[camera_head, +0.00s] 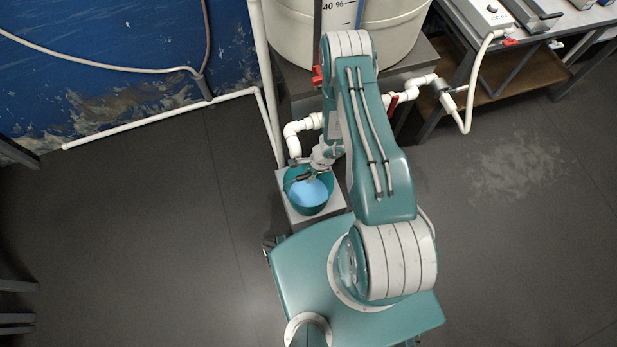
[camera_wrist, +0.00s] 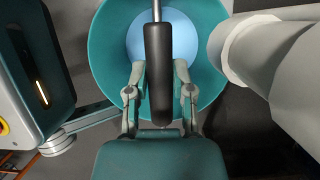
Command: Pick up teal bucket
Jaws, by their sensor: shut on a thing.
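The teal bucket (camera_head: 309,191) stands upright on a small grey block in the head view, with light blue liquid inside. In the wrist view the bucket (camera_wrist: 107,45) lies beyond my fingers, with the blue liquid (camera_wrist: 162,38) in its middle. My gripper (camera_wrist: 158,82) is shut on the bucket's dark handle grip (camera_wrist: 158,60), one finger on each side. In the head view my gripper (camera_head: 312,172) is over the bucket's far part and partly hides it. Whether the bucket still rests on the block cannot be told.
White pipes (camera_head: 300,130) run just behind the bucket; a large white pipe (camera_wrist: 285,65) is close at right in the wrist view. A big white tank (camera_head: 290,35) stands behind. A bench (camera_head: 520,35) with instruments is at upper right. Floor (camera_head: 150,240) at left is clear.

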